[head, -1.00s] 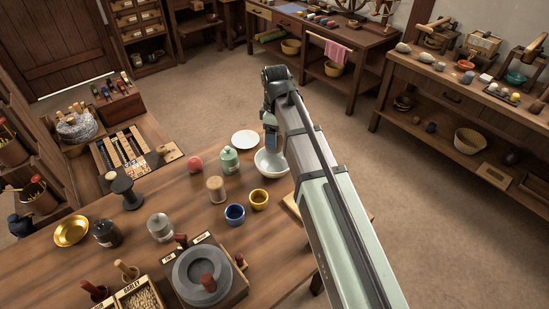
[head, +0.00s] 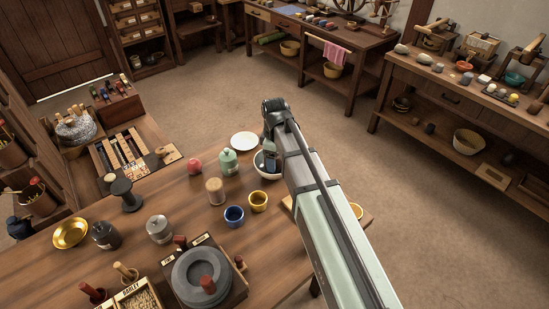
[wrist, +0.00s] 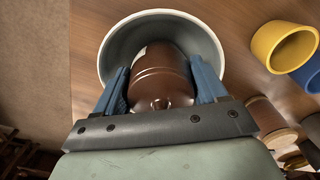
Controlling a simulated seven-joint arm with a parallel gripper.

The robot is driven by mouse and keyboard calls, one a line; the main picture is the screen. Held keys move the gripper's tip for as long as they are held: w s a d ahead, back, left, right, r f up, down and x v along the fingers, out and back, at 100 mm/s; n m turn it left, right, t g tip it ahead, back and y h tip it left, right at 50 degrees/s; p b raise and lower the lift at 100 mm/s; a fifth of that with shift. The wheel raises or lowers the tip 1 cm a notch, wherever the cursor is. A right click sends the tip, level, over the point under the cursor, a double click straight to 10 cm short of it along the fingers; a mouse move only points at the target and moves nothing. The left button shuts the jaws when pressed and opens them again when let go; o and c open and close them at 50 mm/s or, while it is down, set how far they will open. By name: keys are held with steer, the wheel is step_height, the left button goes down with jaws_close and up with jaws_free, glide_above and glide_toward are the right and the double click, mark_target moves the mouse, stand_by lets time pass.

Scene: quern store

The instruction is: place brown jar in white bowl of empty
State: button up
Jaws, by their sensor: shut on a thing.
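A brown jar (wrist: 160,75) fills the middle of the wrist view, between the two blue fingers of my gripper (wrist: 163,88). My gripper is shut on it. The white bowl (wrist: 108,50) surrounds the jar's far part in that view, so the jar is over or inside the bowl; I cannot tell whether it touches the bottom. In the head view the white bowl (head: 262,172) sits on the wooden table, partly hidden behind my gripper (head: 268,163). The jar is mostly hidden by my arm there.
A green jar (head: 228,162) stands close left of the bowl, with a white plate (head: 244,141) behind. A yellow cup (head: 258,200), a blue cup (head: 234,216) and a cork-topped jar (head: 215,191) stand in front. A quern (head: 201,277) is at the near edge.

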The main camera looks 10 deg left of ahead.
steer(key=shift+f, duration=0.1)
steer(key=o, duration=1.1)
steer(key=shift+c, duration=0.2)
step_height(320, 180, up, 12)
steer(key=shift+r, duration=0.1)
